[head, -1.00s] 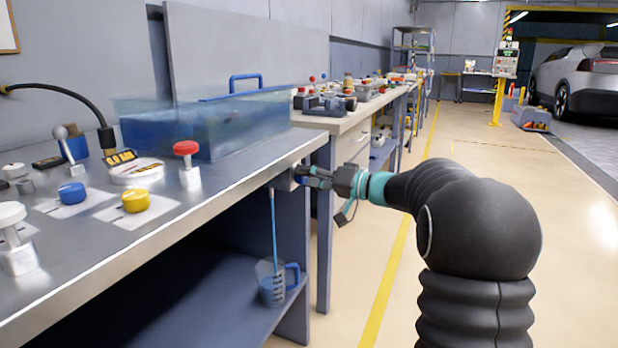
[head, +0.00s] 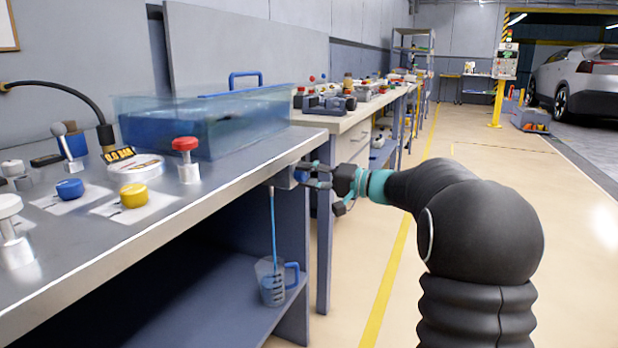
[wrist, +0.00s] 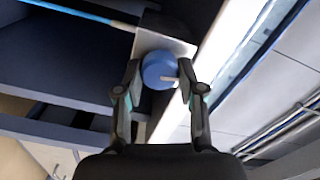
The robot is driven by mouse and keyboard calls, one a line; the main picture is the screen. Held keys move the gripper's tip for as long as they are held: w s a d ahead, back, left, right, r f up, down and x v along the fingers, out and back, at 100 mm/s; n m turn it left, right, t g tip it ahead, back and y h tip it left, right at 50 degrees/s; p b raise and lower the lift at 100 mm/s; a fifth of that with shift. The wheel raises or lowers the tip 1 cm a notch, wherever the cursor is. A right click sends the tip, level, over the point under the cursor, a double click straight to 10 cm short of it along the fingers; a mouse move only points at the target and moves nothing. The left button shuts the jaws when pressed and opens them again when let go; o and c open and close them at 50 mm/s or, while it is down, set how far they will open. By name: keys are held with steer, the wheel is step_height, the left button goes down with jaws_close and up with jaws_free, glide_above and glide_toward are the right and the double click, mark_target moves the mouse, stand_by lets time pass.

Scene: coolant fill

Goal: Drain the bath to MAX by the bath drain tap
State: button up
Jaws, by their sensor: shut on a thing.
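My gripper (head: 318,177) is at the bench's front edge, at the bath drain tap (head: 286,178). In the wrist view its fingers (wrist: 162,84) are on either side of the tap's round blue knob (wrist: 157,68) and shut on it. The knob has a pale pointer bar. A thin blue stream (head: 273,222) falls from the tap into a clear jug with a blue handle (head: 271,285) on the lower shelf. The stream also shows in the wrist view (wrist: 85,14). The clear bath (head: 205,125) holds blue water on the bench. I cannot read its MAX mark.
Red (head: 186,158), yellow (head: 134,195) and blue (head: 70,189) knobs stand on the bench top (head: 120,228), left of my arm. A second cluttered bench (head: 340,122) runs behind.

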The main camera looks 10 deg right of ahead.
steer(key=shift+m, duration=0.6)
steer(key=o, duration=1.1)
steer(key=shift+o, duration=0.2)
steer(key=shift+d, duration=0.1)
steer(key=v, duration=1.2)
steer(key=shift+m, duration=0.3)
